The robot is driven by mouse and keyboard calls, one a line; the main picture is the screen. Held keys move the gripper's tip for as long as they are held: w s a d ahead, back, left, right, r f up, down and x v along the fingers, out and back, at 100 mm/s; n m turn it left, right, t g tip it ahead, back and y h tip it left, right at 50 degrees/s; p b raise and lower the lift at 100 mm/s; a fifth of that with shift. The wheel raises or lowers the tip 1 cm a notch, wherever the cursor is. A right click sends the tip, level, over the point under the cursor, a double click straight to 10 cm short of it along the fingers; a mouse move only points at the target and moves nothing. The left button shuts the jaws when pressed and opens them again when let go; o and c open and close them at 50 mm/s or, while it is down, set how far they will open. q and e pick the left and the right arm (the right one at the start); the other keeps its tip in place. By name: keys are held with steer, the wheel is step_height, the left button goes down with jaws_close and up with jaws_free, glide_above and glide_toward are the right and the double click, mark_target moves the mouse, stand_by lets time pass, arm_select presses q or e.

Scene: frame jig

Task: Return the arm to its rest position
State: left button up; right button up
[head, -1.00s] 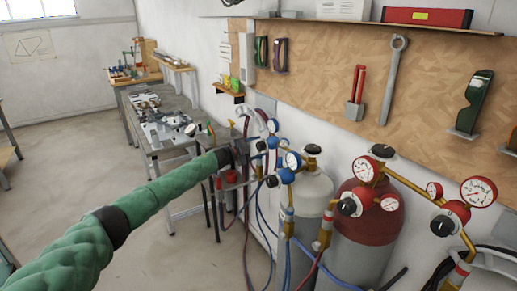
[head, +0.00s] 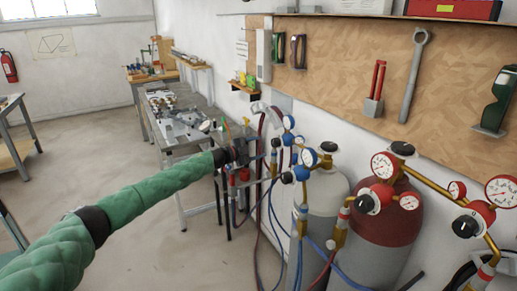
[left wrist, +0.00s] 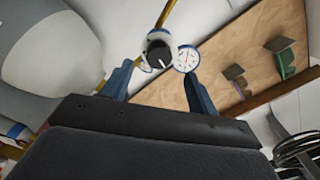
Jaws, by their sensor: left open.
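My left arm, in a green sleeve, reaches in from the lower left of the head view. My left gripper (head: 232,155) is at its far end, small and dark, in front of the hoses and the small stand beside the workbench. The left wrist view shows the two blue fingers of this gripper (left wrist: 160,72) spread apart with nothing between them. A regulator with a black knob (left wrist: 157,54) and a white gauge (left wrist: 187,59) shows beyond the fingertips, apart from them. My right gripper is in neither view.
A white cylinder (head: 322,197) and a red-topped cylinder (head: 385,218) with gauges stand right of the arm. Hoses hang beside the gripper. A workbench (head: 180,130) with parts stands behind. A tool board (head: 345,65) hangs on the wall. The floor (head: 90,150) at left is clear.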

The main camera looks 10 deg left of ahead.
arm_select(q)
steer(key=w+a+r+n+t+y, duration=0.6)
steer(key=a+r+n+t+y, duration=0.15)
steer(key=y, duration=0.35)
steer(key=s+f+n+g+y, duration=0.1)
steer(key=s+f+n+g, duration=0.2)
steer(key=s+f, duration=1.1)
steer(key=s+f+n+g+y, duration=0.1)
steer(key=s+f+n+g, duration=0.5)
steer(key=f, duration=1.5)
steer(key=s+f+n+g+y, duration=0.1)
steer(key=s+f, duration=1.2)
steer(key=f, duration=0.4)
steer(key=s+f+n+g, duration=0.1)
steer(key=s+f+g, duration=0.1)
steer(key=s+f, duration=0.85)
steer(key=s+f+n+g, duration=0.1)
steer(key=s+f, duration=0.7)
steer(key=s, duration=0.5)
steer(key=s+f+g, duration=0.1)
steer(key=s+f, duration=0.2)
steer(key=s, duration=0.6)
steer(key=s+d+f+g, duration=0.1)
steer(key=s+f, duration=0.2)
steer(key=s, duration=0.7)
steer(key=s+d+f+g, duration=0.1)
steer(key=s+f, duration=0.3)
steer(key=s, duration=0.5)
steer(key=shift+s, duration=0.15)
